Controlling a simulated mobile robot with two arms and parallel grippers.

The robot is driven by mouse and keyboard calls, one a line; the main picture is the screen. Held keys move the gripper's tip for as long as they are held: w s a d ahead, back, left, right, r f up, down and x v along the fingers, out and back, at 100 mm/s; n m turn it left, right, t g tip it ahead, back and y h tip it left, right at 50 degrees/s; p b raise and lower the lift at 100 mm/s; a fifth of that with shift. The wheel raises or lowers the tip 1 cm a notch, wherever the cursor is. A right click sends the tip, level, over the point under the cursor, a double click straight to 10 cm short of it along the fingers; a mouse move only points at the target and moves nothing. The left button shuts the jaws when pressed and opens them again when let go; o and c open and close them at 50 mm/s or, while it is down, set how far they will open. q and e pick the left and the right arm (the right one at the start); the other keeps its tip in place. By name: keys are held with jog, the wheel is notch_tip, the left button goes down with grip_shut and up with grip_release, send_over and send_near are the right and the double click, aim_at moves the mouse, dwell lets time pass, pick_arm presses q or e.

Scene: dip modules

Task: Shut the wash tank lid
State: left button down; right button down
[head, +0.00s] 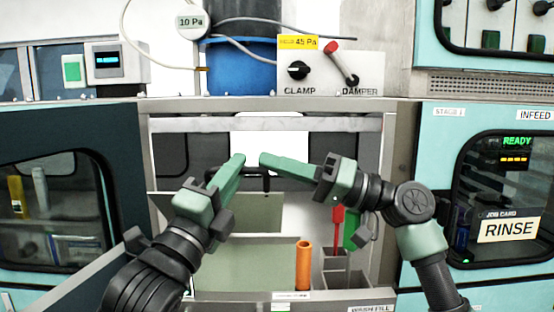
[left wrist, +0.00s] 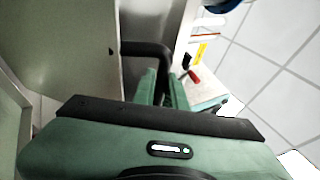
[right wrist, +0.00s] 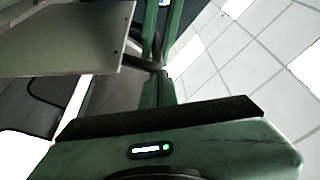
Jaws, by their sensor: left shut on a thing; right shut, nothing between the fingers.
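The wash tank lid is a pale grey-green panel (head: 262,212) in the middle of the head view, and it stands raised. A black bar handle (left wrist: 150,48) sits on its edge; it also shows in the right wrist view (right wrist: 143,63). My left gripper (head: 238,162) is shut on the handle. My right gripper (head: 268,160) is shut and empty close beside the handle; whether it touches is unclear. The lid panel also fills the upper left of the left wrist view (left wrist: 60,55) and right wrist view (right wrist: 60,40).
An orange cylinder (head: 303,265) and a red-handled tool (head: 338,225) stand at the right below my right arm. A control panel with a clamp knob (head: 298,70) and damper lever (head: 343,65) is above. Teal cabinets with windows (head: 490,195) flank both sides.

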pick_arm(q)
jog(key=shift+a, duration=0.15)
jog(key=c, duration=1.5)
grip_release()
jog(key=shift+o, duration=0.2)
